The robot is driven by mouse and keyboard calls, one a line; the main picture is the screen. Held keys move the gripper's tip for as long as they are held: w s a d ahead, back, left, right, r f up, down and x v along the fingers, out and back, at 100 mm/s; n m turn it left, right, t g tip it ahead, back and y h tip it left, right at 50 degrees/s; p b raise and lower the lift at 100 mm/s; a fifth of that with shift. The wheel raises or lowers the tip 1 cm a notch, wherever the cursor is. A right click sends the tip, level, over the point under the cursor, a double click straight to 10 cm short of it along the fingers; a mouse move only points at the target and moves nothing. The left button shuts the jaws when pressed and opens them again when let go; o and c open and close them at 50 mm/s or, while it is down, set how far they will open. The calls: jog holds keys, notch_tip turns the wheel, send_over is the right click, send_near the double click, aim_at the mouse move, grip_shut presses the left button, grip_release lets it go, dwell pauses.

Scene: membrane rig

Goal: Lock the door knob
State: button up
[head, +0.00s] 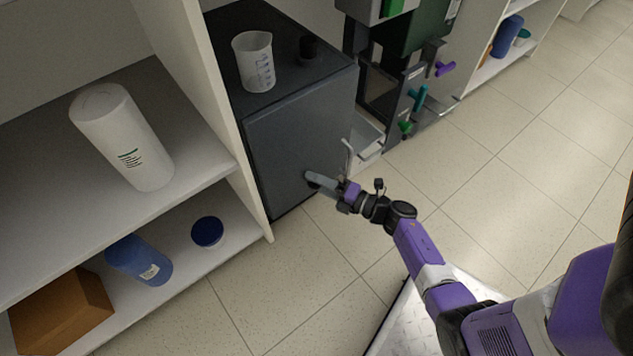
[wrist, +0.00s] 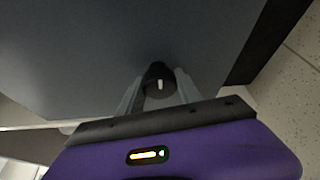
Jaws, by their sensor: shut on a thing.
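The door knob (wrist: 159,78) is a small dark round knob with a short white mark on its face. It sits on the flat dark grey door (head: 300,140) of a black cabinet. In the wrist view my gripper (wrist: 158,88) has its two grey fingers on either side of the knob and is shut on it. The white mark looks nearly upright in that view. In the head view my gripper (head: 312,178) reaches the lower part of the door, and its fingers hide the knob there.
A clear beaker (head: 254,62) and a small dark object (head: 308,48) stand on the cabinet top. White shelves with a white bottle (head: 122,137) and blue containers are at left. A rig with coloured valve handles (head: 418,97) stands behind. The tiled floor (head: 500,180) at right is clear.

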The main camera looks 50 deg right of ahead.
jog(key=o, duration=1.4)
jog(key=shift+c, duration=0.2)
jog(key=s+p, duration=0.2)
jog(key=s, duration=0.5)
jog(key=shift+s+d+r, duration=0.25)
jog(key=shift+s+d, duration=0.15)
